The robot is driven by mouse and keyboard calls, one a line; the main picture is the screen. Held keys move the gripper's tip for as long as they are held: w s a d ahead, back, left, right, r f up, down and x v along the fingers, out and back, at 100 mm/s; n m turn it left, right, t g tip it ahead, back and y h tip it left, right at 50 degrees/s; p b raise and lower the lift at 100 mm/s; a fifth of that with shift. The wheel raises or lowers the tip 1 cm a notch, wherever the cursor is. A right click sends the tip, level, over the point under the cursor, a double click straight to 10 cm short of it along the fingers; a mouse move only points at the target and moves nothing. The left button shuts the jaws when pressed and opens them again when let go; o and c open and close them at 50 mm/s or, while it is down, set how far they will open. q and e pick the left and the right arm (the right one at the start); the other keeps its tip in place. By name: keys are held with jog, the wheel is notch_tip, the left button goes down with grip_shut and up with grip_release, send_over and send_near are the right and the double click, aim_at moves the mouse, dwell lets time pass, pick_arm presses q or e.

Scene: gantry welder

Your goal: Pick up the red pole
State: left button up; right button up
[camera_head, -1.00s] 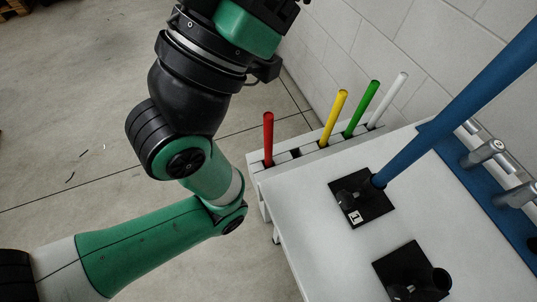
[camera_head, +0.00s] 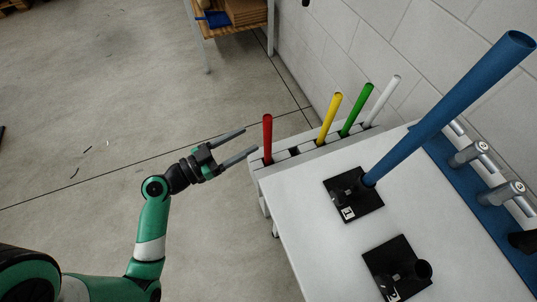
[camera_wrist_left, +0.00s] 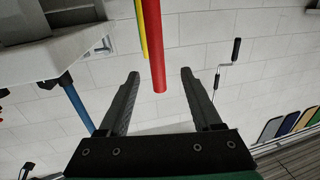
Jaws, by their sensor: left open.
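The red pole (camera_head: 267,138) stands upright in a slot at the left end of the white rack (camera_head: 312,147) in the head view. My left gripper (camera_head: 251,141) is open and empty just left of the red pole, with its two fingers pointing at it. In the left wrist view the red pole (camera_wrist_left: 154,45) hangs between the two open fingers (camera_wrist_left: 158,76), seemingly beyond their tips; contact does not show. The yellow pole (camera_head: 330,118), green pole (camera_head: 357,109) and white pole (camera_head: 382,101) stand in the same rack. My right gripper is not in view.
A white table (camera_head: 310,210) holds two black bases (camera_head: 353,194), one with a large blue tube (camera_head: 450,107) leaning from it. A block wall (camera_head: 350,40) stands behind the rack. Open concrete floor (camera_head: 90,110) lies left. A shelf (camera_head: 238,12) stands at the back.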

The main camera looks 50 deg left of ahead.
pick_arm(q)
jog(key=w+d, duration=0.2)
jog(key=w, duration=0.9)
jog(key=shift+r+b, duration=0.2)
jog(key=shift+b, duration=0.15)
jog(key=shift+s, duration=0.15)
jog(key=shift+c, duration=0.5)
grip_shut()
